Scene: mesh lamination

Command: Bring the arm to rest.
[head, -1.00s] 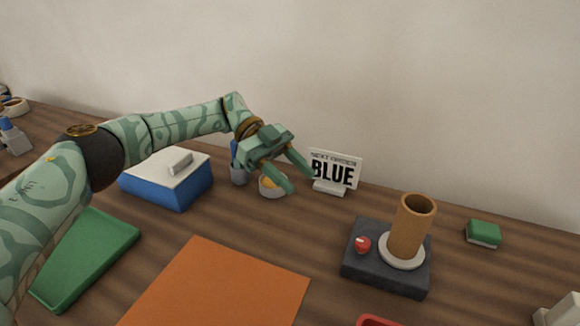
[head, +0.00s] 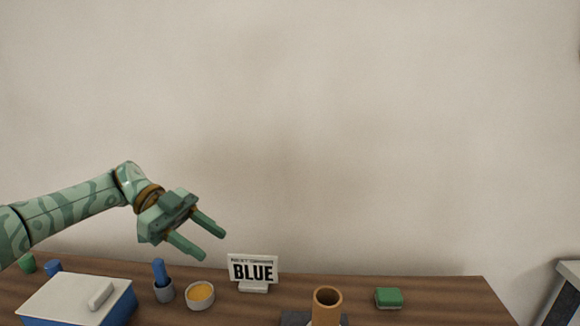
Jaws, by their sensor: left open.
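My left gripper (head: 214,244) is open and empty, with its two green fingers apart. It hangs in the air in front of the wall, above the table and up and left of the sign in the picture. My left arm (head: 75,213) comes in from the left edge. My right gripper does not show.
The wooden table (head: 440,298) bears a blue box with white lid (head: 60,299), a cup with a blue-handled tool (head: 163,286), a bowl of yellow stuff (head: 200,295), a BLUE sign (head: 252,272), a brown cylinder (head: 327,305) and a green block (head: 389,298). Its right part is clear.

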